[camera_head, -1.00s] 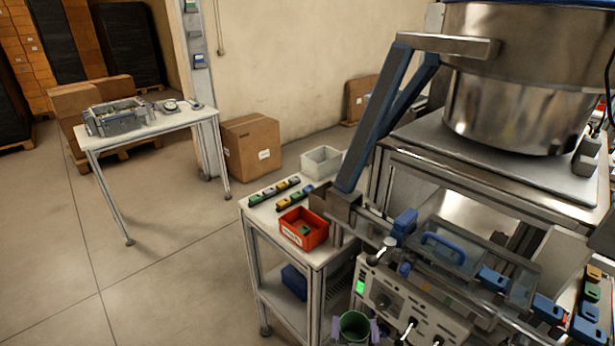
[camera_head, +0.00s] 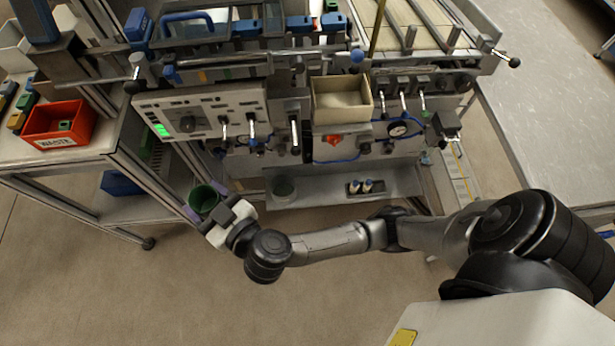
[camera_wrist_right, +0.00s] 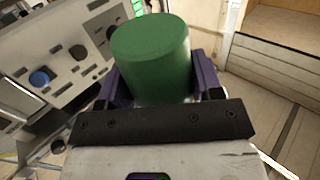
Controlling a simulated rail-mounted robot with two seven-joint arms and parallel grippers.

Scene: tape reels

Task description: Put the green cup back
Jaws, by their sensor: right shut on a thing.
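The green cup (camera_head: 205,197) is between the purple fingers of my right gripper (camera_head: 204,203), in front of the machine at the lower left of its control panel. In the right wrist view the green cup (camera_wrist_right: 152,52) fills the space between the fingers of the gripper (camera_wrist_right: 155,80), with one finger on each side. The gripper is shut on it, and the cup is held in the air. My left gripper is not in view.
The control panel (camera_head: 200,112) stands above the cup. A red waste bin (camera_head: 60,125) sits on the left table. A beige box (camera_head: 342,100) hangs at the machine's front.

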